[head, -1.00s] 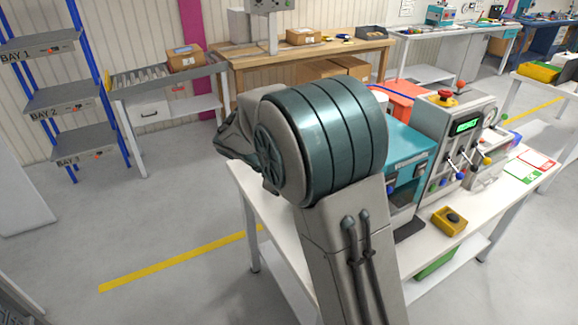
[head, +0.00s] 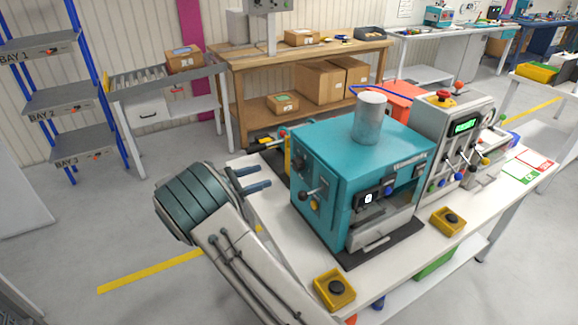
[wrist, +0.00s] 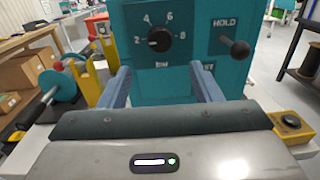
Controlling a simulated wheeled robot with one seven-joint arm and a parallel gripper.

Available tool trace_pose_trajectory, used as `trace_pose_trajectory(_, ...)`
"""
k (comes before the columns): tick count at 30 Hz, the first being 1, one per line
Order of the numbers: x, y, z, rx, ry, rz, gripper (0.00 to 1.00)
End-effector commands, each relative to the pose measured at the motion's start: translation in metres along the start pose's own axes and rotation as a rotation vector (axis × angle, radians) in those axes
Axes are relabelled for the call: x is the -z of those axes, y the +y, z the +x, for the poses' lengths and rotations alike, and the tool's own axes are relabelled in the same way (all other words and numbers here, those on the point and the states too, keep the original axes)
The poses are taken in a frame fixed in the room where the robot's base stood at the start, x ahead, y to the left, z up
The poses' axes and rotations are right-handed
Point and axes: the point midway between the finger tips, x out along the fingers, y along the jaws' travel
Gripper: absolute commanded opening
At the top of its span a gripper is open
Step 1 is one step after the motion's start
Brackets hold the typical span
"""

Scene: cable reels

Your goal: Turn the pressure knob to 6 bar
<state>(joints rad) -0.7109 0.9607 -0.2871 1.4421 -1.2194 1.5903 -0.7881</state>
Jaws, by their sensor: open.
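The black pressure knob (wrist: 159,40) is on a teal panel at the top middle of the wrist view, inside a dial marked 2, 4, 6 and 8. Its white pointer mark faces left, near the 2. My gripper (wrist: 163,78) is open and empty. Its two blue-grey fingers point at the panel, one on each side of the knob's line and below it, not touching the knob. In the head view my gripper (head: 262,178) is at the left side of the teal machine (head: 345,140). The knob is not clear there.
A black ball lever (wrist: 240,47) marked HOLD sits right of the knob. A yellow button box (head: 334,290) stands at the white bench's front edge, another (head: 448,221) farther right. A grey console (head: 455,140) stands right of the machine. Floor left of the bench is clear.

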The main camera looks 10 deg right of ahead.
Motion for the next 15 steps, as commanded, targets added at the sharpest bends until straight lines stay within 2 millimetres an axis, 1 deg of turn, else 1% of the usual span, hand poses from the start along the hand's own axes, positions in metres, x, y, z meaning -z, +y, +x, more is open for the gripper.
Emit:
trace_pose_trajectory(1,-0.004,-0.001,0.012,0.004,-0.002,0.0,0.58)
trace_pose_trajectory(3,-0.004,-0.001,0.029,0.005,0.0,-0.002,0.58)
trace_pose_trajectory(9,-0.003,-0.001,0.069,0.005,0.0,-0.001,0.58)
trace_pose_trajectory(12,-0.002,-0.001,0.084,0.004,0.001,0.0,0.58)
trace_pose_trajectory(15,-0.002,-0.001,0.095,0.002,0.001,0.001,0.58)
